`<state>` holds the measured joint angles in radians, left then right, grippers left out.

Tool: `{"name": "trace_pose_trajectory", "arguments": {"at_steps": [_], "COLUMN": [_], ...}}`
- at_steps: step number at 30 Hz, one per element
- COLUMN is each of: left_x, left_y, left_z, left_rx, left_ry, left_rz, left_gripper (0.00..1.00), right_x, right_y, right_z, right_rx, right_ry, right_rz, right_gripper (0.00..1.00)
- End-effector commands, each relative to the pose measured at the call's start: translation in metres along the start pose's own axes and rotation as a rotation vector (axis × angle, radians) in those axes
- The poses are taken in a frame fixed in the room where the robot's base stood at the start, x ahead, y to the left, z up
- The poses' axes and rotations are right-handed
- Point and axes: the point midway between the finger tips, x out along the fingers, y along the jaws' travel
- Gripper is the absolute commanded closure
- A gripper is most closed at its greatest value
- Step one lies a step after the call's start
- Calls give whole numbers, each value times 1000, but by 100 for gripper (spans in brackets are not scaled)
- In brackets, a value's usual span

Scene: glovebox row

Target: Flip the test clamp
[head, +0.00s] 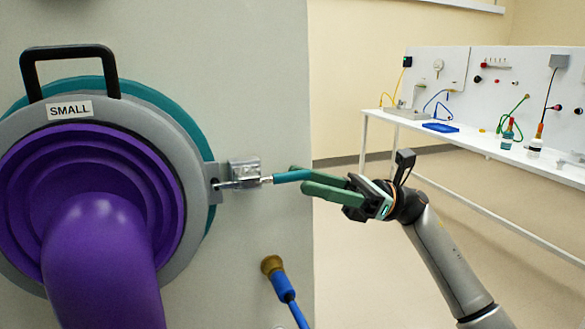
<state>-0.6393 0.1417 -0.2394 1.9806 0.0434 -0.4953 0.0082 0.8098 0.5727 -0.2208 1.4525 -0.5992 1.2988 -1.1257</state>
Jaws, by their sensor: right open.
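The test clamp (245,172) is a metal latch on the panel at the right edge of the round port. Its teal handle (291,176) points right, roughly level. A metal rod runs left from the clamp to a bracket on the grey ring. My right gripper (301,179) has green fingers and comes in from the right. It is open, with its fingertips around or right beside the outer end of the handle; whether they touch it cannot be told. My left gripper is not in view.
The port has a grey ring (185,150) labelled SMALL, a black handle (68,50) and a purple glove (100,255). A blue hose with a brass fitting (272,265) is below the clamp. A white bench (480,142) stands behind; the floor between is clear.

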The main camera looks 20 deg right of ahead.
Motion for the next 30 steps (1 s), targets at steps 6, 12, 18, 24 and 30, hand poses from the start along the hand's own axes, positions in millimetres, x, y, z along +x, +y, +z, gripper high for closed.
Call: {"name": "trace_pose_trajectory", "arguments": {"at_steps": [6,12,18,24,30], "left_x": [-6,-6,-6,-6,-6], "left_y": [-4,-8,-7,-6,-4], "left_z": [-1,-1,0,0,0], "left_rx": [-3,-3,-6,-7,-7], "left_ry": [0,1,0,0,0], "left_rz": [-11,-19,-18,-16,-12], "left_gripper": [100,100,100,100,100], "right_x": [29,35,35,34,34], "right_y": [0,0,0,0,0], "right_z": [2,0,0,0,0], "right_rx": [-1,-1,-1,-1,0], "right_ry": [-1,-1,-1,-1,-1], "right_rz": [2,-1,0,0,0], "right_gripper": [52,52,53,75,98]}}
